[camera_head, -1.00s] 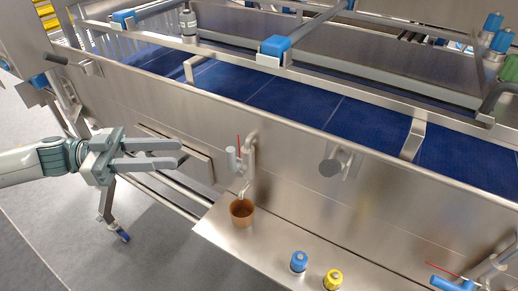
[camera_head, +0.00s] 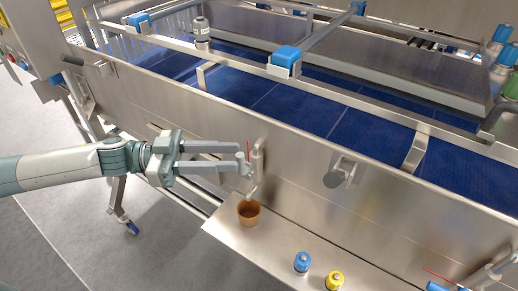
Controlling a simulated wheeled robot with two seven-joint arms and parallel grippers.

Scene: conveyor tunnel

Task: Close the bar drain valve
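The drain valve (camera_head: 257,160) is a small steel pipe fitting with a pale upright handle and a thin red line, on the tunnel's side wall. Its spout points down above a brown cup (camera_head: 248,213). My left gripper (camera_head: 240,157) comes in from the left with its two fingers apart, one above the other. Their tips overlap the valve's handle in the head view. I cannot tell whether they touch it or whether the handle is between them. My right gripper is not in view.
A steel shelf (camera_head: 229,240) juts out below the valve and carries the cup, a blue-capped fitting (camera_head: 302,262) and a yellow-capped one (camera_head: 334,280). The blue conveyor belt (camera_head: 300,103) runs behind the wall.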

